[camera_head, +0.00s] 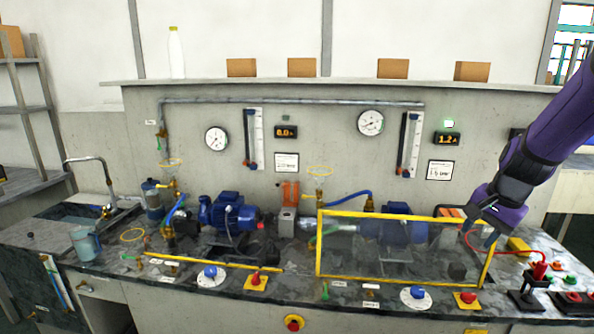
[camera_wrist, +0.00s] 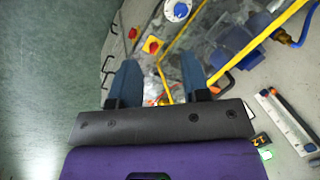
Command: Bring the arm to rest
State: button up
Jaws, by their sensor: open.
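My arm is purple and comes in from the right in the head view. My gripper (camera_head: 482,237) is above the right end of the bench, by the right edge of the yellow-framed guard (camera_head: 405,283). In the wrist view my gripper (camera_wrist: 160,85) shows two blue-grey fingers spread apart, with nothing between them. It looks empty. The guard's yellow frame (camera_wrist: 166,83) also shows in the wrist view, beyond the fingers. Contact between the gripper and the guard cannot be told.
A red lamp or plug (camera_head: 540,270) with a red cable stands near the right bench end. A yellow block (camera_head: 519,246) lies beside my gripper. Blue pumps (camera_head: 229,214) and a sink (camera_head: 68,225) fill the bench to the left.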

jog(key=s+a+r+n+t, duration=0.1)
jog(key=s+a+r+n, duration=0.4)
jog(key=s, duration=0.4)
jog(key=s+a+r+n+t+h, duration=0.1)
jog(key=s+a+r+n, duration=0.5)
jog(key=s+a+r, duration=0.2)
jog(key=shift+s+a+r+n+t, duration=0.15)
jog(key=shift+s+r+n+t, duration=0.25)
jog(key=shift+s, duration=0.8)
jog(key=shift+w+r, duration=0.1)
jog(key=shift+c, duration=0.3)
